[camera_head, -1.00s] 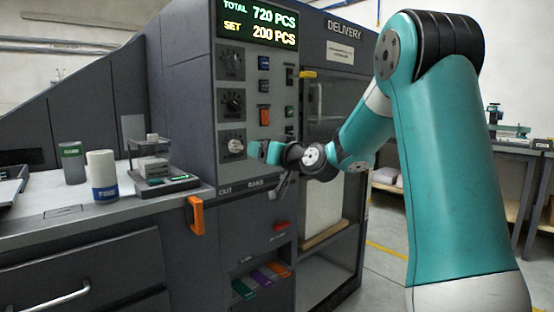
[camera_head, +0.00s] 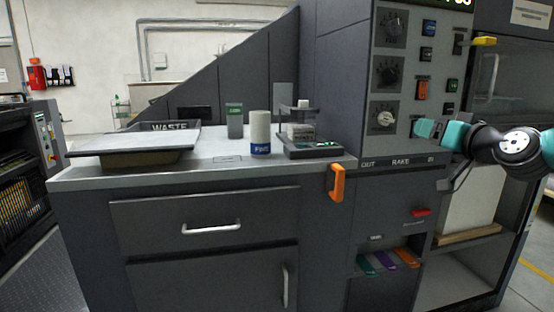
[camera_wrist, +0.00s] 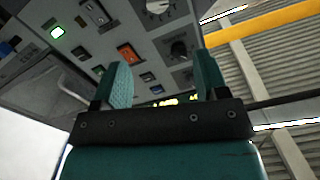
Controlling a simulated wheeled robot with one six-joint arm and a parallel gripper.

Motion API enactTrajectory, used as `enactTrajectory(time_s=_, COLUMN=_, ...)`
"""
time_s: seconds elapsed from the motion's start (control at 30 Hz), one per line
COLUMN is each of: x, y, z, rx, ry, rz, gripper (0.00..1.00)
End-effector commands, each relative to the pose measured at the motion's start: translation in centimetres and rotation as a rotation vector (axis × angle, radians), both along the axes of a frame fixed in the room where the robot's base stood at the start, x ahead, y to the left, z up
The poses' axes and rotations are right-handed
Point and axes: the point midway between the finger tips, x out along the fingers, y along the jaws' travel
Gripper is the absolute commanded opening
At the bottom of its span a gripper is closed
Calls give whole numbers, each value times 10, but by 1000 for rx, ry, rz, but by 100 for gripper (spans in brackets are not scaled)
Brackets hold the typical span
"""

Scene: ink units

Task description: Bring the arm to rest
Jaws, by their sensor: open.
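My gripper (camera_head: 428,129) is at the right of the head view, in front of the control panel and just right of its lowest knob (camera_head: 385,120). In the wrist view my gripper (camera_wrist: 165,82) shows two teal fingers spread apart with nothing between them. Behind the fingers are the panel's switches and knobs, including an orange switch (camera_wrist: 130,54). The head view does not show how far the fingertips stand from the panel. Most of my arm is outside the head view.
An orange handle (camera_head: 337,182) sticks out at the counter's right end. Delivery shelves are at the right.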

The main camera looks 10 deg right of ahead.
Motion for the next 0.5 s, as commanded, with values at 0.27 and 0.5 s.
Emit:
enactTrajectory(time_s=0.27, x=-23, y=144, z=-38, rx=-29, ry=301, rz=340, gripper=67)
enactTrajectory(time_s=0.5, x=-130, y=269, z=-95, rx=-150, ry=751, rz=681, gripper=67)
